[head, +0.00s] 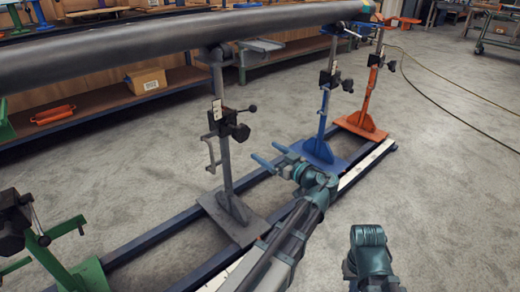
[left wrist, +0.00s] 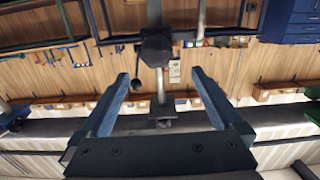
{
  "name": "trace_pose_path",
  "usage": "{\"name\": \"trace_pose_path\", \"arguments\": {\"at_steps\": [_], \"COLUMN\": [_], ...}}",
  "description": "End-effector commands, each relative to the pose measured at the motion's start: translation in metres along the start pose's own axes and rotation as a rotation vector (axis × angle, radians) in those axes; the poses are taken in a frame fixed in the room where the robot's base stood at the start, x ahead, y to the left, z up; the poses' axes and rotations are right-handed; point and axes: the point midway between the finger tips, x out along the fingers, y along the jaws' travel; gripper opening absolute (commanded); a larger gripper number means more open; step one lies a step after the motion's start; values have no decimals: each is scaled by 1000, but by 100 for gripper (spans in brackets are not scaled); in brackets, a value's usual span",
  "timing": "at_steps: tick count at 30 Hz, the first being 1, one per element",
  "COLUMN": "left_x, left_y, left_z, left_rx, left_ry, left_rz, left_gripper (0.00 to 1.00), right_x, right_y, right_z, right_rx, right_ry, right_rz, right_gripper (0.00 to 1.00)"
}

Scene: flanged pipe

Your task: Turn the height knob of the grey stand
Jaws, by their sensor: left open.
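The grey stand (head: 226,165) stands upright on a square base plate across the dark rails, under the large grey pipe (head: 150,43). Its black knob and clamp block (head: 240,131) sit partway up the post, with a ball-ended lever (head: 252,108) above. My left gripper (head: 263,150) is open and empty, in front of the stand and right of its post, apart from the knob. In the left wrist view the black clamp block (left wrist: 157,48) shows ahead between the open fingers, with the ball end (left wrist: 137,84) below it.
A blue stand (head: 320,148) and an orange stand (head: 362,121) are further right on the rails; a green stand (head: 88,272) is at the lower left. A wooden shelf with a cardboard box (head: 146,80) is behind. Open floor lies right, crossed by a yellow cable (head: 455,87).

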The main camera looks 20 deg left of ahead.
Motion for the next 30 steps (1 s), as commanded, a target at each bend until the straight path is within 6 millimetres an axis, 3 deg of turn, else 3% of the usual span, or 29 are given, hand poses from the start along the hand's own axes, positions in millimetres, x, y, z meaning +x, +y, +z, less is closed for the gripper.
{"name": "trace_pose_path", "arguments": {"at_steps": [2, 8, 13, 30], "left_x": [2, 3, 17, 122], "left_y": [1, 2, 2, 3], "left_z": [5, 2, 2, -1], "left_rx": [-16, -26, -25, -24], "left_ry": [18, 29, 28, 26], "left_rz": [1, 2, 0, -1], "left_gripper": [100, 100, 100, 100], "right_x": [9, 8, 8, 8], "right_y": [-1, -1, -1, -1], "right_z": [0, 0, 0, 0], "right_rx": [0, 0, 0, 0], "right_ry": [0, 0, 0, 0], "right_rz": [0, 0, 0, 0], "right_gripper": [0, 0, 0, 0]}}
